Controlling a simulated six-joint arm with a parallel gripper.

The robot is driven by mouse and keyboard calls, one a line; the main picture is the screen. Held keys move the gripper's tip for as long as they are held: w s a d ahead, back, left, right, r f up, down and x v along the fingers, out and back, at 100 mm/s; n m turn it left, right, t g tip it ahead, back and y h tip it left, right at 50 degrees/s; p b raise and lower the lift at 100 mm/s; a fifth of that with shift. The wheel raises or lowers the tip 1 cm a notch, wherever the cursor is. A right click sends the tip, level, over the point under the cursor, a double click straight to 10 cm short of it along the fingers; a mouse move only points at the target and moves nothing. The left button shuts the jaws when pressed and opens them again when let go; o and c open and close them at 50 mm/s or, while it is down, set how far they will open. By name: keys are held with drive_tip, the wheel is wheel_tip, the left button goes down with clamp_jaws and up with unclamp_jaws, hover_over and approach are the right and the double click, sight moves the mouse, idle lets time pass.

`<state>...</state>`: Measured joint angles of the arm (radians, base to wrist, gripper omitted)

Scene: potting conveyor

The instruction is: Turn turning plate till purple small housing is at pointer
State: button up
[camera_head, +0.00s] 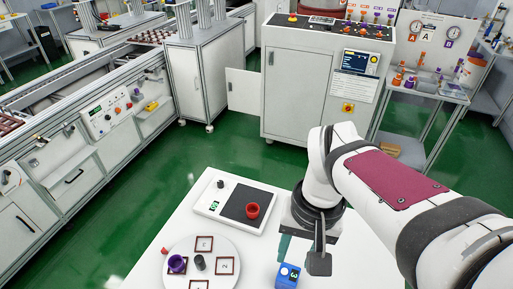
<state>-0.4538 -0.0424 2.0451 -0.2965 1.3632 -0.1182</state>
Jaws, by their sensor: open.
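The white round turning plate (217,248) lies on the white table at the lower left, partly cut by the frame's bottom edge. It has several dark-red square frames with marks and a dark grey knob (200,262) at its middle. The purple small housing (177,263) stands on the plate's left side. A small red piece (165,250), seemingly the pointer, sits at the plate's upper-left rim, close to the purple housing. My gripper (302,256) points down, open and empty, to the right of the plate and apart from it.
A scale-like device (222,203) with a dark pad holds a red housing (253,210) behind the plate. A blue device (288,276) marked 3 stands just below my gripper in the picture. The table's right part is clear. A grey cabinet (305,95) stands beyond the green floor.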

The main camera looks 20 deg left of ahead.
drive_tip(key=w+a+f+n, duration=0.2)
drive_tip(key=a+n, duration=0.2)
drive_tip(key=a, duration=0.6)
drive_tip(key=n, duration=0.4)
approach(198, 258)
drive_tip(key=shift+t+h, duration=0.3)
drive_tip(key=shift+h, duration=0.1)
drive_tip(key=f, duration=1)
drive_tip(key=shift+s+a+f, duration=0.25)
drive_tip(key=shift+f, duration=0.1)
drive_tip(key=shift+c, duration=0.3)
clamp_jaws()
